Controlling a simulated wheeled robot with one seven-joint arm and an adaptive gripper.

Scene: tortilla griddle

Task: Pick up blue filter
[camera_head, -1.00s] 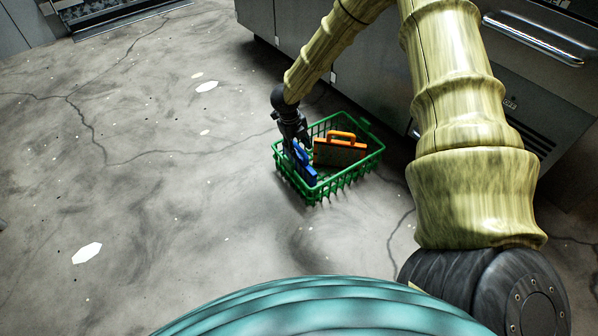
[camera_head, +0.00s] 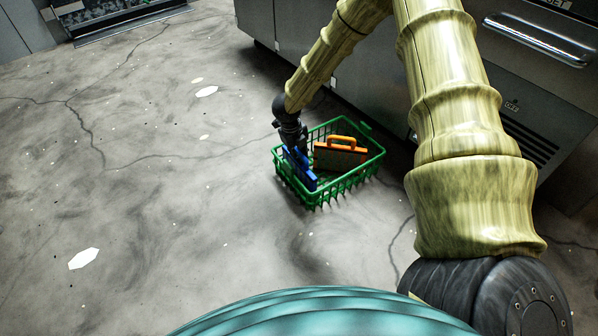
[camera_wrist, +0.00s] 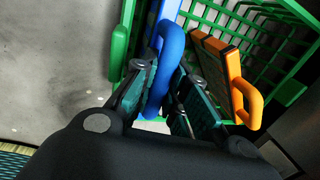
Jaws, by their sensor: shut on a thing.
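The blue filter (camera_head: 300,170) stands inside the left part of a green basket (camera_head: 322,201) on the floor. In the wrist view, the looped handle of the blue filter (camera_wrist: 166,62) lies between my two fingers. My gripper (camera_head: 296,148) is over the left side of the basket. In the wrist view, my gripper (camera_wrist: 160,92) is shut on the blue handle. The lower part of the filter is partly hidden by the basket wall.
An orange-handled filter (camera_head: 340,153) stands in the same basket, to the right of the blue one and close to my fingers in the wrist view. Steel kitchen units (camera_head: 385,95) stand behind the basket. The floor to the left is clear.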

